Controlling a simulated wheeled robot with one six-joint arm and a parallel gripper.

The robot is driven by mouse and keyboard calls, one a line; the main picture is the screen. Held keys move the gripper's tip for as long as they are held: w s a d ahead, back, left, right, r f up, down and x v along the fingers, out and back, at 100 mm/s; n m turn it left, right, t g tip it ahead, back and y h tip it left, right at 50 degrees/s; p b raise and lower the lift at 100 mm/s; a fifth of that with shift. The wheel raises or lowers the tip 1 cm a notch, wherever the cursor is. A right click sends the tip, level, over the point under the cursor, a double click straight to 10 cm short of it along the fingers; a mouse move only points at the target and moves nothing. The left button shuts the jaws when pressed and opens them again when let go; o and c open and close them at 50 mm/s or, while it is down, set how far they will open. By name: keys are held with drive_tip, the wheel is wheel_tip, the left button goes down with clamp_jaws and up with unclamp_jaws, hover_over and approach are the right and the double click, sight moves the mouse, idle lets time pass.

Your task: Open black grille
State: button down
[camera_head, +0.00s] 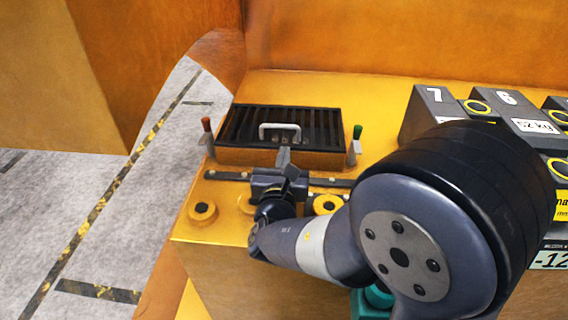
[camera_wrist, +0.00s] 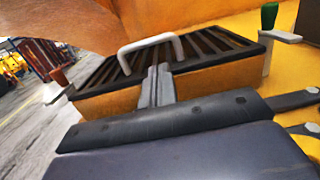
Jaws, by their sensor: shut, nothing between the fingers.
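The black grille (camera_head: 245,122) lies flat in its orange frame on the yellow surface, and it looks closed. A pale U-shaped handle (camera_head: 280,126) stands up from it; the grille (camera_wrist: 208,45) and handle (camera_wrist: 150,42) also show in the wrist view. My gripper (camera_head: 283,156) is at the near edge of the frame, in front of the handle. In the wrist view my gripper (camera_wrist: 157,72) has its two fingers together, empty, with the tips pointing at the handle. I cannot tell from these views whether the tips touch it.
A red-knobbed lever (camera_head: 207,132) stands left of the grille and a green-knobbed lever (camera_head: 356,139) right of it. Dark numbered weights (camera_head: 434,106) stand at the right. Yellow round bosses (camera_head: 202,211) sit in front. An orange wall (camera_head: 400,38) rises behind.

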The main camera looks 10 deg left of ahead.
sight(286, 142)
drive_tip(key=shift+w+a+r, duration=0.1)
drive_tip(key=shift+w+a, duration=0.05)
drive_tip(key=shift+w, duration=2.55)
drive_tip(key=shift+r+p, duration=0.2)
drive_tip(key=shift+p, duration=0.3)
